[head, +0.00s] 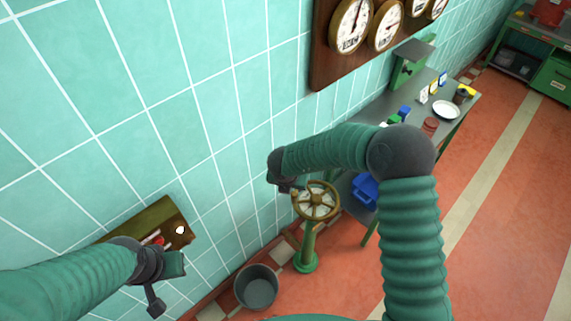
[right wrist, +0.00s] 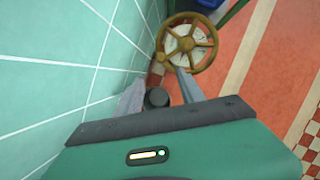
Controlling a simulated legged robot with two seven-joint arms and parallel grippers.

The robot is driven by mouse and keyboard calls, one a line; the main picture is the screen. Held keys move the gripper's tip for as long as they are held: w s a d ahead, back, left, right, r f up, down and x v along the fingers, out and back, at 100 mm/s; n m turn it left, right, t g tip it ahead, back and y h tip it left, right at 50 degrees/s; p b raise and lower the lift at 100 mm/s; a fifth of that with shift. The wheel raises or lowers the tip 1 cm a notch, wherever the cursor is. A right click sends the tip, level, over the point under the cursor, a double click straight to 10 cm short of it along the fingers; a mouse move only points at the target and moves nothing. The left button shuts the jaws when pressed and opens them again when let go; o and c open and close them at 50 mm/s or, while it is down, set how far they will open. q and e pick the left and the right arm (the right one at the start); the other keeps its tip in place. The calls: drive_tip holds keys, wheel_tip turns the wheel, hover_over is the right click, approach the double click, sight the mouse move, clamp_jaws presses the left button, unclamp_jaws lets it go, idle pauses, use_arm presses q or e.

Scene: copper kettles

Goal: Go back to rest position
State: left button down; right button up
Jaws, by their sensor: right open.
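My right arm arches across the middle of the head view. Its gripper (head: 287,186) is near the tiled wall, beside the brown handwheel on a green stand (head: 317,201). In the right wrist view the two fingers (right wrist: 160,96) are spread apart, with the handwheel (right wrist: 187,43) beyond them. A small dark round thing (right wrist: 157,98) shows between the fingers; I cannot tell what it is. My left gripper (head: 166,283) is at lower left, in front of a wall panel with a red part (head: 150,222). Its fingers look spread and I see nothing between them.
A grey bucket (head: 257,288) stands on the floor by the wall, left of the handwheel stand. A workbench with a plate (head: 446,110) and small items runs along the wall, with a blue bin (head: 365,191) below. Red floor at right is clear.

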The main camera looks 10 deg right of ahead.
drive_tip(key=s+r+n+t+y, duration=0.15)
drive_tip(key=r+n, duration=0.35)
drive_tip(key=n, duration=0.6)
drive_tip(key=s+r+n+t+y, duration=0.15)
drive_tip(key=r+n, duration=0.35)
drive_tip(key=n, duration=0.7)
drive_tip(key=s+d+n+g, duration=0.2)
drive_tip(key=s+n, duration=0.7)
drive_tip(key=s, duration=0.1)
drive_tip(key=s+d+f+n+g+h, duration=0.1)
drive_tip(key=s+d+n+g, duration=0.1)
drive_tip(key=s+n, duration=0.7)
drive_tip(key=shift+s+d+f, duration=0.25)
drive_tip(key=shift+s+d, duration=0.45)
drive_tip(key=shift+d, duration=0.1)
drive_tip(key=shift+a, duration=0.1)
